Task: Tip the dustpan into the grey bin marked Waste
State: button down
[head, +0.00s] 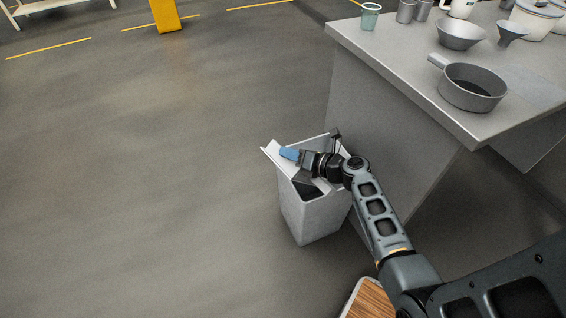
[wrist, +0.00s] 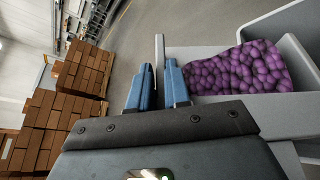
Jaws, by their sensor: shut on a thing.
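The grey bin (head: 311,222) stands on the floor beside the counter; no Waste marking is readable. My gripper (head: 288,153) is over its mouth, with its blue fingers pointing left. In the wrist view my gripper (wrist: 160,72) is shut on a thin pale grey edge, which looks like part of the dustpan (wrist: 160,48). A pale flat piece, likely the dustpan (head: 268,150), juts past the bin's left rim. Purple round candies (wrist: 240,70) lie heaped between grey walls right of the fingers. I cannot tell whether they rest in the pan or the bin.
A grey counter (head: 400,62) stands right of the bin, with a round pan (head: 472,88), a bowl (head: 461,36) and cups on it. A wood-topped thing (head: 370,301) is at the bottom. The floor at left is clear. Brown stacks (wrist: 50,115) show in the wrist view.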

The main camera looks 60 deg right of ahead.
jog(key=s+d+m+t+b, duration=0.1)
jog(key=s+d+m+t, duration=0.1)
jog(key=d+m, duration=0.3)
jog(key=s+d+m+t+y+b, duration=0.1)
jog(key=d+m, duration=0.4)
jog(key=d, duration=0.7)
jog(key=s+t, duration=0.1)
jog(key=s, duration=0.1)
jog(key=shift+s+r+y, duration=0.3)
jog(key=shift+s, duration=0.05)
jog(key=shift+d, duration=0.1)
jog(key=w+a+r+n+g+p, duration=0.1)
jog(key=w+a+r+n+p, duration=0.1)
jog(key=a+p, duration=0.3)
jog(key=w+a+r+n+g+p, duration=0.1)
jog(key=a+n+p, duration=0.3)
jog(key=a+p, duration=0.2)
jog(key=shift+w+r+p, duration=0.35)
jog(key=shift+r+p, duration=0.05)
jog(key=shift+p, duration=0.7)
